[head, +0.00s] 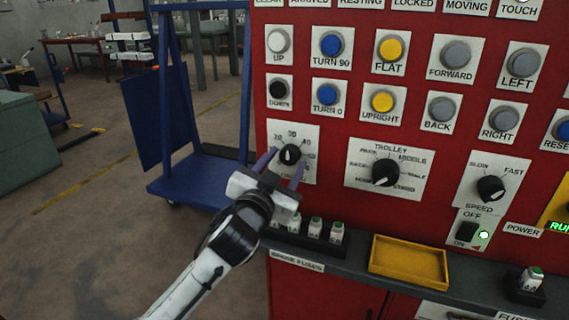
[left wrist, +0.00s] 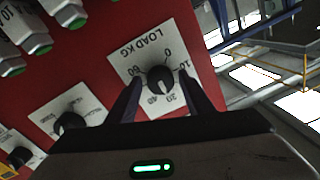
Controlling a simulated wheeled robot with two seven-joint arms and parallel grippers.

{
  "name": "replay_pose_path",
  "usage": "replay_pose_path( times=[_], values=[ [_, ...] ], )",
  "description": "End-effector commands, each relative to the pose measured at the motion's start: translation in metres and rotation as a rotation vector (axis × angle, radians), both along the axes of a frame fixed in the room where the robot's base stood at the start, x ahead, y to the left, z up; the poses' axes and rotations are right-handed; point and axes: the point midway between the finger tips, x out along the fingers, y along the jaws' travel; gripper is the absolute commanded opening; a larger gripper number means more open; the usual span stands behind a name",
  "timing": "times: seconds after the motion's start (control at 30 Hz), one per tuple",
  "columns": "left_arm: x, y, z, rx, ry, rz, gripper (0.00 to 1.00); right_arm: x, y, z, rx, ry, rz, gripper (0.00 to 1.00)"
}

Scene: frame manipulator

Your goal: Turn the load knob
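The load knob (head: 289,154) is a round black knob on a white dial plate at the left of the red panel. It also shows in the left wrist view (left wrist: 160,77), upside down, with its "LOAD KG" label and scale numbers. My left gripper (head: 286,161) is in front of the plate with its purple-grey fingers spread. In the left wrist view the fingers (left wrist: 160,92) point at the knob, one on each side, with gaps showing. I cannot tell whether the fingertips reach around it. Which mark the knob points at is unclear. My right gripper is not in view.
The trolley knob (head: 386,172) and speed knob (head: 490,188) sit to the right, with rows of push buttons above. Spare fuses (head: 315,228) and a yellow tray (head: 408,261) stand on the ledge below. A blue cart (head: 200,173) stands left of the panel.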

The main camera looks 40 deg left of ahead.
Motion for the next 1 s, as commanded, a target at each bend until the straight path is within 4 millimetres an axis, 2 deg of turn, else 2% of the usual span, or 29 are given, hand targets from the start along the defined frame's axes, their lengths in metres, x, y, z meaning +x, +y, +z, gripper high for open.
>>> replay_pose_path(
  times=[0.03,0.2,0.57,1.0],
  values=[
    [0.000,0.000,0.000,0.000,0.000,0.000,0.38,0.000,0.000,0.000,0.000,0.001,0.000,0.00],
    [0.000,0.000,0.000,0.000,0.000,0.000,0.12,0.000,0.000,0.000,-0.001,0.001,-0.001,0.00],
    [0.000,0.000,0.001,0.061,0.015,0.000,0.12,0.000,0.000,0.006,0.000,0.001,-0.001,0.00],
    [-0.001,0.001,0.003,0.401,0.100,-0.001,0.12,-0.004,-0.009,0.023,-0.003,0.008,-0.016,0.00]
  ],
)
